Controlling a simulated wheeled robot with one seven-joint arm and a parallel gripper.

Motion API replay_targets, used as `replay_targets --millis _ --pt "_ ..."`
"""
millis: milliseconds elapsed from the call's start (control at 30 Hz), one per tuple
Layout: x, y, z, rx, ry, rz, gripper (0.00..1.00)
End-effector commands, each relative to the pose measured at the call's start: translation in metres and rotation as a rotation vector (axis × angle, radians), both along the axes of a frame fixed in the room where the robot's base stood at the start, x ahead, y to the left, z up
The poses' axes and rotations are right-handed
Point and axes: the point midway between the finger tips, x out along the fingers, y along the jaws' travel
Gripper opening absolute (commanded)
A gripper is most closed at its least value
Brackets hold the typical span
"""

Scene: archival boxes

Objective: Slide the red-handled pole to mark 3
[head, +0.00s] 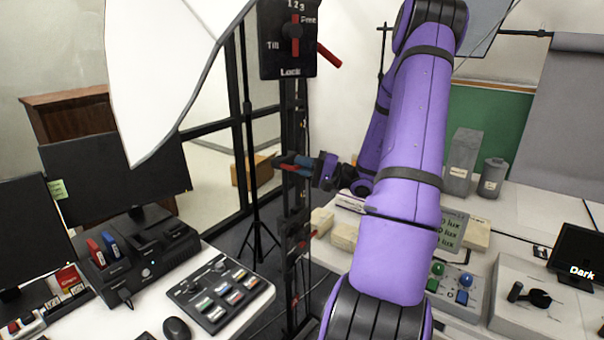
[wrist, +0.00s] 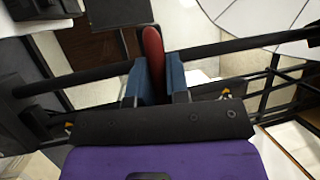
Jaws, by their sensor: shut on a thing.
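My gripper (head: 291,162) is at the upright black stand in the middle of the head view. In the wrist view its two blue fingers (wrist: 157,82) are shut on a red handle (wrist: 153,48), one finger on each side. The handle sticks out past the fingertips. Which mark the pole stands at cannot be told.
A white panel (head: 165,70) hangs at upper left, near the stand. A desk at left carries monitors (head: 115,175) and a button panel (head: 219,293). A right-hand bench holds grey containers (head: 463,160) and a control box (head: 540,300). A tripod (head: 257,225) stands behind.

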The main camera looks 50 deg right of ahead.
Motion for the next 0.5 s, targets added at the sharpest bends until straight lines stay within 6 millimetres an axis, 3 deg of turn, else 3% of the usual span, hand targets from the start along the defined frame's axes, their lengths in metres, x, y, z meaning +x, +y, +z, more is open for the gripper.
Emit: replay_targets --millis 500 --pt "0.0 0.0 0.089 -0.007 -0.004 -0.001 0.0"
